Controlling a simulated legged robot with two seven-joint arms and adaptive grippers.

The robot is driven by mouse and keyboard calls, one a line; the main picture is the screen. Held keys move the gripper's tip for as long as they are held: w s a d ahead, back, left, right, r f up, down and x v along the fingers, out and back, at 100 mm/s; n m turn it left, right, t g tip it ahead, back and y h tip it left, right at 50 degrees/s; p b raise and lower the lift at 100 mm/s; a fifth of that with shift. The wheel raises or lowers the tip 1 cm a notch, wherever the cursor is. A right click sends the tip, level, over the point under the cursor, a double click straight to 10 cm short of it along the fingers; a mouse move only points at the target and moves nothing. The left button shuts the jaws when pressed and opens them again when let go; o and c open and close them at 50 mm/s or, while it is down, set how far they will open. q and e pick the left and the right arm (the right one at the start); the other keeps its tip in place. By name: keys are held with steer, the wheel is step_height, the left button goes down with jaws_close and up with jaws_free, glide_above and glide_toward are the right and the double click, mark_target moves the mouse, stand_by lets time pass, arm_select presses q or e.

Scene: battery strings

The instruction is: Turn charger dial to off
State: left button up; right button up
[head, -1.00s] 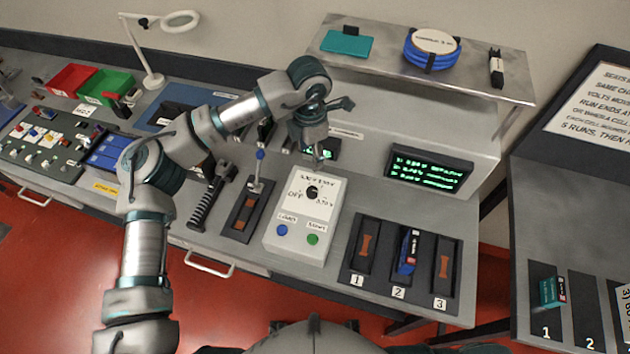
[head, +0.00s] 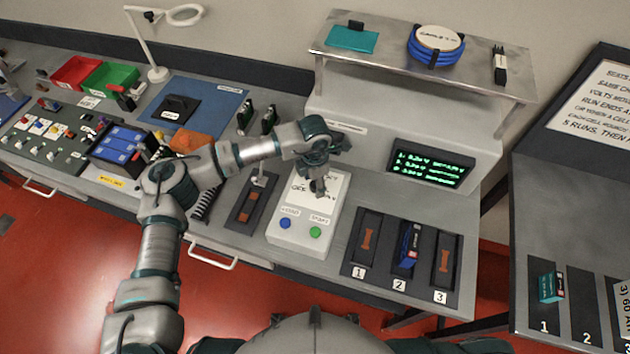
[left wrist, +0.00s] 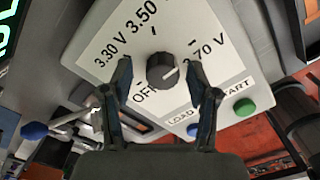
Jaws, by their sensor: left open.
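The charger (head: 299,238) is a white box in the middle of the bench, with a blue LOAD button and a green START button. Its black round dial (left wrist: 161,71) sits among the labels OFF, 3.30 V, 3.50 V and 3.70 V in the left wrist view. A pale mark on the dial appears to face the 3.70 V side. My left gripper (head: 319,188) hangs over the charger and hides the dial in the head view. In the left wrist view its open fingers (left wrist: 160,82) lie on either side of the dial; I cannot tell whether they touch it.
A three-slot cell tray (head: 378,281) is right of the charger, with a blue cell (head: 408,246) in slot 2. A green-text display (head: 433,168) stands behind. A metal shelf (head: 462,79) overhangs the back. A single-slot holder (head: 240,218) is left of the charger.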

arm_select(q)
steer(key=shift+c, duration=0.7)
steer(key=shift+d+r, duration=0.1)
steer(key=shift+d, duration=0.05)
jaws_close()
